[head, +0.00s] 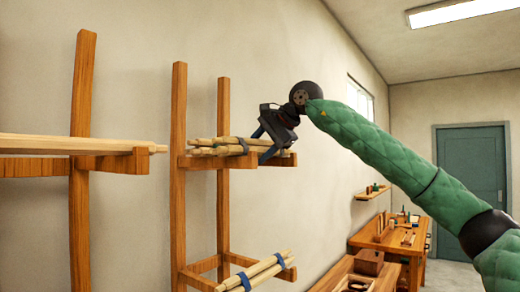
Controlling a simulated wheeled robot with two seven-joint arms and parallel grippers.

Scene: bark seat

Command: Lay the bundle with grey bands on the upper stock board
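The bundle with grey bands (215,150) is a group of pale wooden sticks lying along the upper stock board (218,162). Its sticks appear to rest on the board, with the left ends jutting slightly past it. One grey band shows near each end. My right gripper (262,146) is at the right part of the bundle, its two blue-grey fingers apart. One finger is above and behind the sticks and the other crosses in front of them and the board. Whether the fingers press on the sticks cannot be made out. My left gripper is not in view.
A longer board with poles (70,146) is farther left. A workbench (390,238) stands at the right.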

